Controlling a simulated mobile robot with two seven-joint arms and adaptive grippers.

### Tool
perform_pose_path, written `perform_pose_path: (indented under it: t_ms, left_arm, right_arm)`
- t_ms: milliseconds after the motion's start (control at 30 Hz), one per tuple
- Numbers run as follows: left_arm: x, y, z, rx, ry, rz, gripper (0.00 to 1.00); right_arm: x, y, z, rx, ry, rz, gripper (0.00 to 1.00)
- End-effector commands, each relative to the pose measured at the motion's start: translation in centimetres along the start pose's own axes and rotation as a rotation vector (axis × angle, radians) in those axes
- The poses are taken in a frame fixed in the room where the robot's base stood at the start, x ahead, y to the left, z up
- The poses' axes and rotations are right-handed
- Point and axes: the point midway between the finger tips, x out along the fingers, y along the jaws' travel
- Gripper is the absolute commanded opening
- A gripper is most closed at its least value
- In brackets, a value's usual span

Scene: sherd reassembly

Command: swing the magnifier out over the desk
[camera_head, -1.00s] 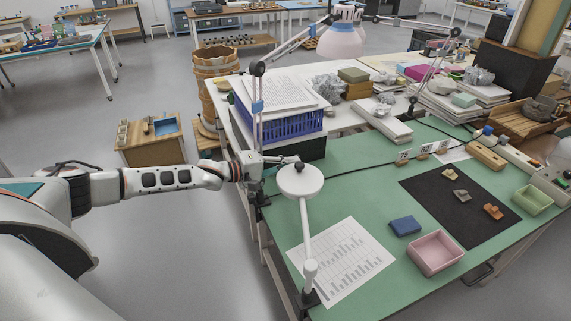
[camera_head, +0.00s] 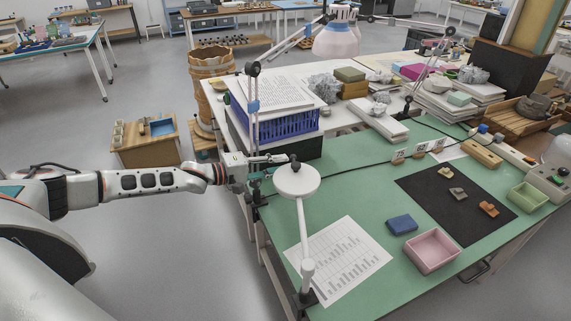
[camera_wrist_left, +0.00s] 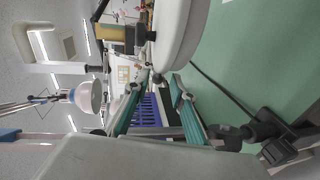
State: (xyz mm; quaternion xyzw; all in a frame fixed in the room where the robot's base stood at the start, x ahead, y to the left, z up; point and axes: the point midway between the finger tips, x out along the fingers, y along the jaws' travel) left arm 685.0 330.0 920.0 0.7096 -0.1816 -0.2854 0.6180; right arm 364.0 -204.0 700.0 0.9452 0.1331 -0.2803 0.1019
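The magnifier (camera_head: 297,180) has a round white head on a white arm, whose black clamp base (camera_head: 306,298) is at the desk's near left edge. The head hangs near the green desk's left edge, and a dark knob (camera_head: 294,158) is on its far rim. My left gripper (camera_head: 274,164) is just left of this knob, with its fingers pointing right. In the left wrist view, the teal fingers (camera_wrist_left: 158,92) are spread apart, with the knob near or between their tips; I cannot tell whether they touch it. The white head (camera_wrist_left: 182,35) fills the top there. My right gripper is out of view.
A blue crate (camera_head: 290,124) with papers stands behind my left gripper, beside a thin lamp post (camera_head: 253,120). A paper chart (camera_head: 345,262), blue block (camera_head: 402,225), pink tray (camera_head: 432,252) and black mat (camera_head: 432,212) lie right of the magnifier. Green desk between is clear.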

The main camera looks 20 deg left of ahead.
Motion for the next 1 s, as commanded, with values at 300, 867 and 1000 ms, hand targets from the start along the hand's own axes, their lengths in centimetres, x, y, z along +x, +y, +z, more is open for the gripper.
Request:
perform_pose_path:
  t_ms: [300, 867, 1000]
  left_arm:
    - [-6.4, -0.1, 0.0, 0.000, 0.001, -0.004, 0.24]
    - [-8.7, 0.0, 0.0, 0.001, -0.001, -0.001, 0.19]
    - [-8.6, -0.2, 0.3, 0.006, -0.003, -0.001, 0.00]
  right_arm:
    - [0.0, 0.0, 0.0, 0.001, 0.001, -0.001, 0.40]
    - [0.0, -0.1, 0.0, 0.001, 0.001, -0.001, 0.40]
    - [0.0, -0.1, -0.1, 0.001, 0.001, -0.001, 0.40]
